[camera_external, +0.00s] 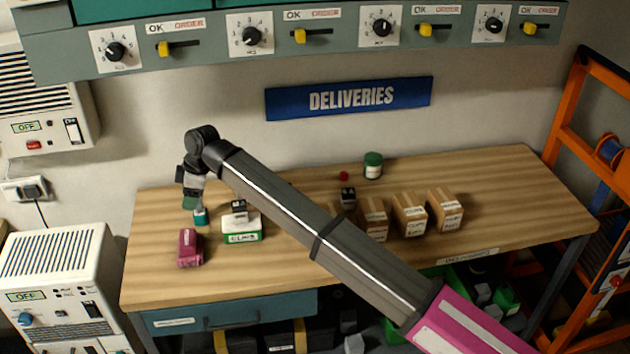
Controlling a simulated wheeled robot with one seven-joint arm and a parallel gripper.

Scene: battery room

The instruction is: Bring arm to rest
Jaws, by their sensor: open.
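My arm reaches from the lower right across the wooden table (510,205), with its wrist bent down over the table's left part. My gripper (193,200) points down there and is open; its fingertips are small and hard to make out. A small teal-and-white cylinder (200,217) shows just below it. I cannot tell whether they touch. A magenta block-like item (189,248) lies in front of the gripper. A white and green box (242,228) with a small dark item (239,208) on top stands to its right.
Several cardboard boxes (445,210), a green-lidded jar (373,165), a red item (344,176) and a dark item (348,196) stand to the right, partly behind my arm. A control panel (340,30) overhangs the back. The table's right end is clear. An orange rack (570,120) stands right.

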